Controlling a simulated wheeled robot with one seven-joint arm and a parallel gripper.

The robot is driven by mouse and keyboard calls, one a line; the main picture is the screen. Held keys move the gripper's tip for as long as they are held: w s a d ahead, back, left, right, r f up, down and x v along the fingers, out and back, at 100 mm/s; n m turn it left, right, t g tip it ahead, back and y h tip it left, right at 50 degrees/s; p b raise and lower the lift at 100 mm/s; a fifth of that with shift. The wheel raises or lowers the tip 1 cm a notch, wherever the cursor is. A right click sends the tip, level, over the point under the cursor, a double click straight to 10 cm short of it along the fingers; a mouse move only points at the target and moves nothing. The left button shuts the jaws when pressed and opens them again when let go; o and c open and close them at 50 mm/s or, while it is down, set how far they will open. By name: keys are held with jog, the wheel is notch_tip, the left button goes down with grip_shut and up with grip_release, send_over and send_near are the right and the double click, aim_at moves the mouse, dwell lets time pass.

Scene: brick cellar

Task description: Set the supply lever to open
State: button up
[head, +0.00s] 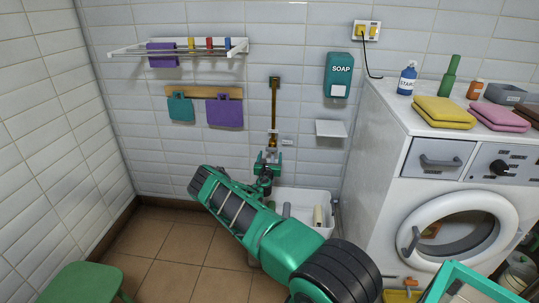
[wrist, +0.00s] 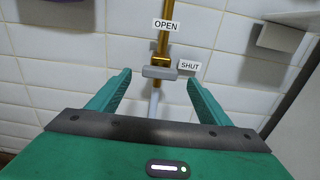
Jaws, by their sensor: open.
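The supply lever (wrist: 160,72) is a short grey bar on a vertical brass pipe (wrist: 165,42) on the tiled wall. In the wrist view it lies crosswise to the pipe, its right end by the SHUT label (wrist: 190,66). The OPEN label (wrist: 166,25) is above it on the pipe line. My gripper (wrist: 159,77) is open, with one green finger on each side of the lever's place in the picture; I cannot tell whether either touches it. In the head view my gripper (head: 269,155) is at the lower pipe (head: 274,100), partly hiding the lever.
A white sink (head: 310,203) stands below and behind my arm. A small white shelf (head: 331,129) and soap dispenser (head: 339,76) are right of the pipe. A rail with cloths (head: 204,91) is left. A washing machine (head: 420,175) stands at right.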

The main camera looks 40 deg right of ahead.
aim_at(271, 150)
jog(key=shift+x, duration=2.4)
